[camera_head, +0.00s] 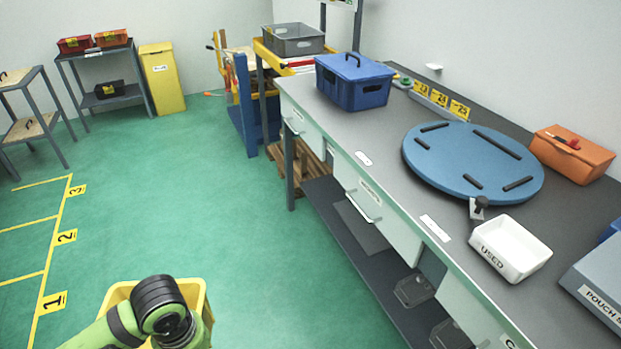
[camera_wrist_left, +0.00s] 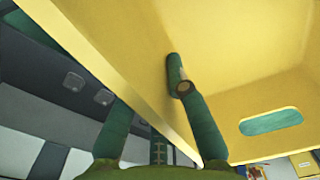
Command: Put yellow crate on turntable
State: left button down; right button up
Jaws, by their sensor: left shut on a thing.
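The yellow crate (camera_head: 195,290) shows at the bottom left of the head view, with my green and black left arm in front of much of it. In the left wrist view the crate (camera_wrist_left: 240,50) fills the upper right. My left gripper (camera_wrist_left: 150,100) is shut on its wall, one finger inside and one outside. In the head view the crate appears over the green floor, apart from the workbench; its underside is hidden. The turntable (camera_head: 465,155), a round blue disc with black strips, lies on the grey bench top at right. My right gripper is not in view.
On the workbench (camera_head: 390,135), a blue lidded box (camera_head: 353,82) stands behind the turntable. An orange box (camera_head: 572,154) stands to its right, and a white USED tray (camera_head: 511,248) in front. A small black-knobbed clamp (camera_head: 479,207) sits at its front edge. Open green floor (camera_head: 240,215) lies between crate and bench.

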aim_at(472, 154)
jog(key=i+j+z, duration=0.15)
jog(key=z, duration=0.25)
jog(key=i+j+z, duration=0.15)
jog(key=z, duration=0.25)
jog(key=i+j+z, duration=0.1)
jog(key=j+z, duration=0.55)
jog(key=z, duration=0.15)
jog(key=i+j, duration=0.05)
